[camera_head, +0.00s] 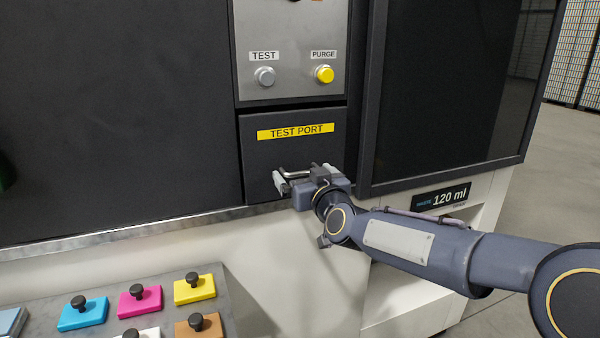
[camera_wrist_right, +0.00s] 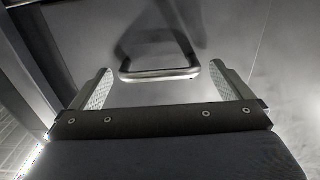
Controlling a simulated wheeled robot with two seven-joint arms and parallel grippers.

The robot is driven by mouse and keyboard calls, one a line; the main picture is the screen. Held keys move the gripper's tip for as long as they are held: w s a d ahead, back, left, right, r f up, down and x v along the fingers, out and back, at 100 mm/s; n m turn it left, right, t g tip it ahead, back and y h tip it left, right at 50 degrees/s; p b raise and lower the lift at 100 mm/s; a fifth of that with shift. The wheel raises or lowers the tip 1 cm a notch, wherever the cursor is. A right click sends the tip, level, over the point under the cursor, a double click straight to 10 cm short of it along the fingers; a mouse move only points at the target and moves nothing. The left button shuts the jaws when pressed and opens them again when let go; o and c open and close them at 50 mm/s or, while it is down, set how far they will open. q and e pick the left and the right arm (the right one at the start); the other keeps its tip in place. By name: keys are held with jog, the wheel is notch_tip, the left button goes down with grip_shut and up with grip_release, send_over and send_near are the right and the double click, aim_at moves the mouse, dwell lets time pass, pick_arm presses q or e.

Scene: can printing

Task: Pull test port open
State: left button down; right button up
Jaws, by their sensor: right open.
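The test port (camera_head: 262,153) is a dark panel with a yellow "TEST PORT" label, below the grey button plate. It sits flush with the machine front and looks shut. Its metal bar handle (camera_head: 293,173) is partly hidden by my right gripper (camera_head: 303,179), which is at the panel's lower part. In the right wrist view, the handle (camera_wrist_right: 160,74) is a rounded loop just ahead of and between the two fingers of my right gripper (camera_wrist_right: 159,82). The fingers are spread wide and do not visibly touch it. My left gripper is not in view.
Above the port are a grey TEST button (camera_head: 264,76) and a yellow PURGE button (camera_head: 324,74). A shelf (camera_head: 240,300) at lower left holds several coloured blocks with black knobs, such as a yellow one (camera_head: 195,291). A "120 ml" waste display (camera_head: 441,198) is at the right.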

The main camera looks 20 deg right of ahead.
jog(key=shift+w, duration=0.75)
jog(key=shift+d, duration=0.1)
jog(key=c, duration=1.2)
jog(key=shift+c, duration=0.2)
jog(key=shift+s, duration=0.15)
